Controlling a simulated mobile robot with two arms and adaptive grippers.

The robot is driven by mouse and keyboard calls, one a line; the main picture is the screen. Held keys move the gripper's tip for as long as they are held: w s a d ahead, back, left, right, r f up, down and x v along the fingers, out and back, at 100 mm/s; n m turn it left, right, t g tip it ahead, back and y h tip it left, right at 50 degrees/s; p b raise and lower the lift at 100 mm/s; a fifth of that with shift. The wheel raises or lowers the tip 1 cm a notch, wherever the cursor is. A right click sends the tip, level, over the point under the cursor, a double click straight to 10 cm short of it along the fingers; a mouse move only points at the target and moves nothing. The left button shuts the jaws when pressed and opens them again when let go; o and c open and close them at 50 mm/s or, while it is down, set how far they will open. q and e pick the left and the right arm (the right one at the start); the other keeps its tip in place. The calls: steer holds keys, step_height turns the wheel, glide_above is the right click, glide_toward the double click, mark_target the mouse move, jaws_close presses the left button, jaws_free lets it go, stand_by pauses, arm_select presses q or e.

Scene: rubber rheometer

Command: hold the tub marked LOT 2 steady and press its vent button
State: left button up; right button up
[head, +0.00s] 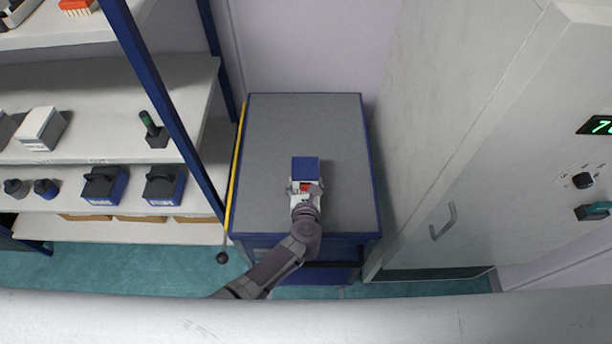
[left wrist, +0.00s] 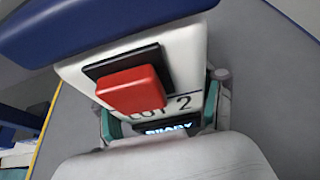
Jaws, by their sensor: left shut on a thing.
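The tub marked LOT 2 (left wrist: 190,62) has a white body and a blue top. It stands on the grey top of a blue cabinet, and its blue top shows in the head view (head: 306,166). The red vent button (left wrist: 132,89) sits in a black frame on the face turned to my left wrist camera and stands proud of it. My left gripper (head: 305,189) is shut on the tub, with a teal-padded finger at each side. My right gripper is in neither view.
The grey cabinet top (head: 262,135) is clear around the tub, with a yellow strip (head: 236,165) along its left edge. Shelves (head: 100,90) with boxes and black-handled items stand left. A tall pale cabinet with a handle (head: 443,221) stands close on the right.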

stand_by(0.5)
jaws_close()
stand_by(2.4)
